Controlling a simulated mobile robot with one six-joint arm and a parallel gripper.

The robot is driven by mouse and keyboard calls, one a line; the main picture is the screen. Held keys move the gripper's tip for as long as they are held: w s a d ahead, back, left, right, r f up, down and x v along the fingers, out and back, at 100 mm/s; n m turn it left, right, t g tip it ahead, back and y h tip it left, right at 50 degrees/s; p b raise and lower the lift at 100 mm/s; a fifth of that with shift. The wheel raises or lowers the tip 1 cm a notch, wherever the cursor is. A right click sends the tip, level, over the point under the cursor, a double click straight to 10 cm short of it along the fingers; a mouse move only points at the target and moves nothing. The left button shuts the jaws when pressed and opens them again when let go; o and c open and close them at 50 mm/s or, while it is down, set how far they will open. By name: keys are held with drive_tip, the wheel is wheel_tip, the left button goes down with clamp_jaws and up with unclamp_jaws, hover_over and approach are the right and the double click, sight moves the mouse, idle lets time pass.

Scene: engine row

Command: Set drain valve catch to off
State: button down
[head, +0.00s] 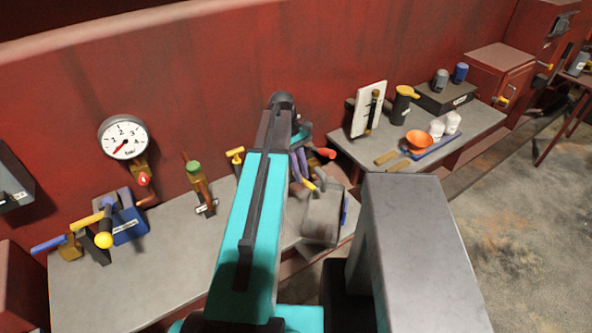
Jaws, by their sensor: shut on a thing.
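My teal and dark arm runs up the middle of the head view and bends down behind itself. My gripper is hidden behind it, so its jaws and what they touch do not show. I cannot tell which fitting is the drain valve catch, because the labels are too small to read. Candidates on the left bench are a valve with a green knob (194,168), a yellow T-shaped handle (236,154), and a red-tipped lever (325,153) just right of my arm. A blue box (128,232) has a yellow handle beside it. My arm hides part of this row.
A pressure gauge (123,137) hangs on the red wall above the left bench (160,288). A grey box (322,216) stands right of my arm. Open floor (520,230) lies at right.

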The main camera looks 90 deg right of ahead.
drive_tip(key=shift+w+a+m+y, duration=0.25)
drive_tip(key=shift+m+y, duration=0.05)
drive_tip(key=shift+m, duration=0.6)
drive_tip(key=shift+w, duration=0.1)
drive_tip(key=c, duration=1.7)
unclamp_jaws()
drive_tip(key=shift+r, duration=0.1)
drive_tip(key=shift+b+v, duration=1.3)
drive_tip(key=shift+v, duration=2.55)
drive_tip(key=shift+s+p+v, duration=0.15)
drive_tip(key=shift+p+v, duration=1.1)
drive_tip(key=shift+v, duration=0.2)
drive_tip(key=shift+s+p+v, duration=0.1)
drive_tip(key=shift+p+v, duration=1.1)
drive_tip(key=shift+v, duration=0.25)
